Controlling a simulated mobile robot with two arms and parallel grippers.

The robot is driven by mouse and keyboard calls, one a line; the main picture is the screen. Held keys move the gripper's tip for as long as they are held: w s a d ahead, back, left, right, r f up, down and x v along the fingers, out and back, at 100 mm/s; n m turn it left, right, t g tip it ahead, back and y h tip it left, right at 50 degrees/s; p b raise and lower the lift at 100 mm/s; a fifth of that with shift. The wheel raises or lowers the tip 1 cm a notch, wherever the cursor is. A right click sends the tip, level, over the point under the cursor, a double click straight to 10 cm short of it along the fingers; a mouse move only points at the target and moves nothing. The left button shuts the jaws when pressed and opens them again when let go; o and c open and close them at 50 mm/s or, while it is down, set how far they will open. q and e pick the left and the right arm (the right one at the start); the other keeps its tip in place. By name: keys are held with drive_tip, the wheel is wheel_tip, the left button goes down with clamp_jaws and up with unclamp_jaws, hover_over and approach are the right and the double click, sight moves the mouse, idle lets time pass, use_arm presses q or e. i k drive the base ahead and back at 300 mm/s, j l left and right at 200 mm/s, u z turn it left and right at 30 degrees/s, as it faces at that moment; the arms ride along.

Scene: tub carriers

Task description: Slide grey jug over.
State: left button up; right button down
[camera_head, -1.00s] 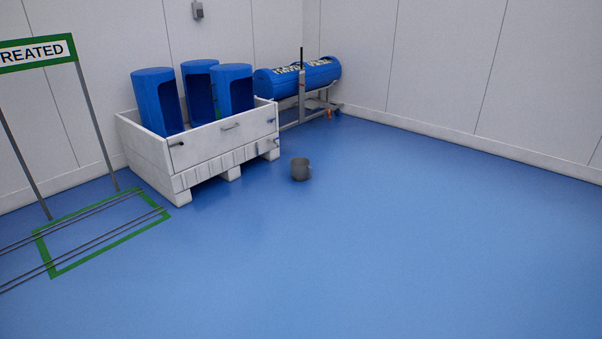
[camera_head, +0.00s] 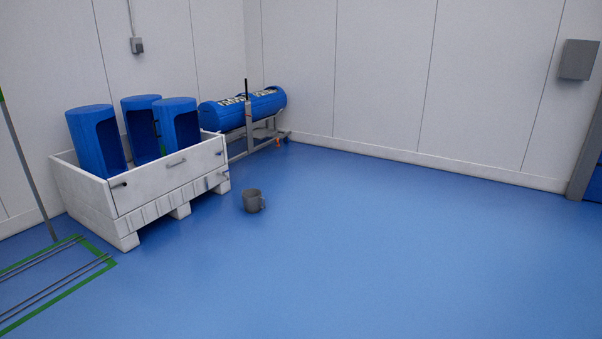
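The grey jug (camera_head: 252,201) stands upright on the blue floor, just right of the white crate's front right corner. Its handle faces right. There is a gap of floor between the jug and the crate. Neither of my grippers shows in the head view, so I cannot see whether they are open or hold anything.
A white crate (camera_head: 82,196) on feet holds several blue tubs (camera_head: 95,140). Green floor markings (camera_head: 95,270) with rails lie at left. The floor (camera_head: 400,240) is open to the right.

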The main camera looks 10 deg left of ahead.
sight(255, 202)
drive_tip(key=i+j+u, duration=0.35)
drive_tip(key=i, duration=0.75)
drive_tip(key=i+j+u, duration=0.1)
drive_tip(key=i+u, duration=0.3)
drive_tip(key=i, duration=0.75)
drive_tip(key=i+j, duration=0.1)
drive_tip(key=i, duration=2.75)
drive_tip(key=l+z, duration=0.05)
drive_tip(key=l, duration=0.05)
